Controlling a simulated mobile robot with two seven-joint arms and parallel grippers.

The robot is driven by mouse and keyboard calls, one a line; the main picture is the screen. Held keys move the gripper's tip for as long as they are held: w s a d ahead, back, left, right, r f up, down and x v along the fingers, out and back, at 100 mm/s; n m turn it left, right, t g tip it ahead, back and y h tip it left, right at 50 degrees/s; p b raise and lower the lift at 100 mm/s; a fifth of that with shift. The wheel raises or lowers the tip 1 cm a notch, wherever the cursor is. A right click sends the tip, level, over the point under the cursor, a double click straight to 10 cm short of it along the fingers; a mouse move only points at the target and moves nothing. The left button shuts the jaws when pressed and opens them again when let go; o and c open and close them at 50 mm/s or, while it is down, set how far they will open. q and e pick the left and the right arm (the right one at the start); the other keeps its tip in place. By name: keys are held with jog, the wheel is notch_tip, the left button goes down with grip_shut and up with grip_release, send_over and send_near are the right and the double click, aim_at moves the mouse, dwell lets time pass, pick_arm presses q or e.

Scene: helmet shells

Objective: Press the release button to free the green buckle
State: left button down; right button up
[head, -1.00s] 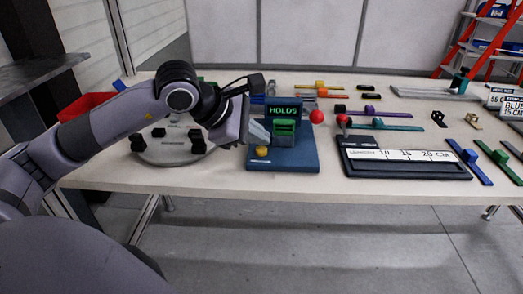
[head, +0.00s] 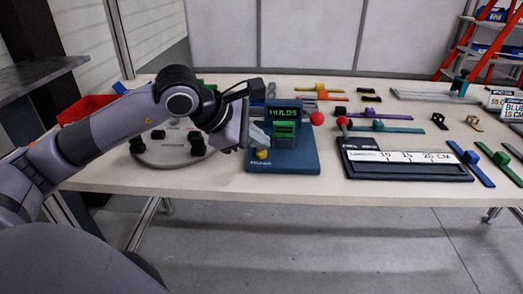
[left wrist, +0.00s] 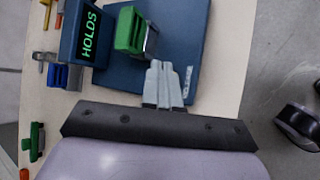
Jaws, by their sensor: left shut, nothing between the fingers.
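The green buckle (head: 285,128) sits in a grey holder on the blue test stand (head: 298,160); it also shows in the left wrist view (left wrist: 130,30). The stand's display (head: 283,113) reads HOLDS in green. The yellow release button (head: 262,156) is on the front left of the stand's base, partly covered by my fingers. My left gripper (head: 264,143) is shut and empty, its tips just above the button; I cannot tell whether they touch it. In the left wrist view the shut fingers (left wrist: 161,68) hide the button. My right gripper is not in view.
A red ball knob (head: 317,118) stands right of the stand. A dark ruler board (head: 405,160) lies further right, with several coloured straps behind and beside it. A round grey plate (head: 160,153) with black blocks is left, under my arm. A red bin (head: 85,107) stands back left.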

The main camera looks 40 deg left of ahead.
aim_at(257, 157)
pick_arm(q)
jog(key=shift+f, duration=0.2)
dwell(0.5)
jog(key=shift+r+p, duration=0.45)
jog(key=shift+r, duration=0.5)
notch_tip(257, 157, up, 5)
jog(key=p, duration=0.3)
jog(key=shift+p, duration=0.3)
dwell(0.3)
jog(key=shift+s, duration=0.1)
